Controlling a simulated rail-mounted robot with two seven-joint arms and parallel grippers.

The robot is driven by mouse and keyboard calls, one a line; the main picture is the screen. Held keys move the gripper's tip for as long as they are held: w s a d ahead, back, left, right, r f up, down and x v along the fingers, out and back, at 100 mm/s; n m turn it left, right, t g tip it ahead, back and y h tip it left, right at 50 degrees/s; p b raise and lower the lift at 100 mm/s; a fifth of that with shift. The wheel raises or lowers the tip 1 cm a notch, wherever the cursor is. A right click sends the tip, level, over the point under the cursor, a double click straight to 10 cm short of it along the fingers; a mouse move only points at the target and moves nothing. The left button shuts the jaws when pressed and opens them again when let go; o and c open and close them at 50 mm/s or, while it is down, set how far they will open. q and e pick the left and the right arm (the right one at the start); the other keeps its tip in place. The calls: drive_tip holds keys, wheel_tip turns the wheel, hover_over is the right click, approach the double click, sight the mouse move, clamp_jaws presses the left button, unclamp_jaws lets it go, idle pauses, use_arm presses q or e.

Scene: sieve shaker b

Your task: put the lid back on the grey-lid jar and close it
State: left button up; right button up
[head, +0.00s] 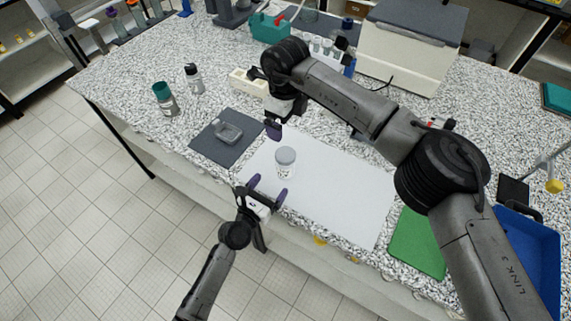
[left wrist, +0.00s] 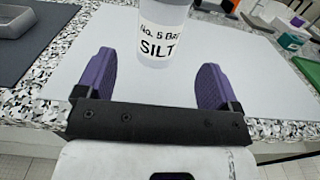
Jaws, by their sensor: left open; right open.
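A small clear-white jar (head: 285,171) stands upright on the white sheet, with a round grey top (head: 287,155). I cannot tell whether that top is a lid fully closed on it. In the left wrist view the jar (left wrist: 162,38) bears a label reading "SILT"; its top is cut off. My left gripper (head: 268,188) is open and empty, low at the sheet's front edge. Its purple fingers (left wrist: 155,80) point toward the jar, which stands beyond their tips, roughly between them. My right gripper (head: 274,130) is over the bench behind the jar, apart from it; its second finger is hidden.
The white sheet (head: 335,205) is clear around the jar. A dark grey mat (head: 213,150) with a grey dish (head: 228,132) lies left. Two bottles (head: 165,101) (head: 194,79) stand behind it. A green mat (head: 417,244) and blue tray (head: 530,255) are right.

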use_arm(q)
drive_tip(key=shift+v, duration=2.3)
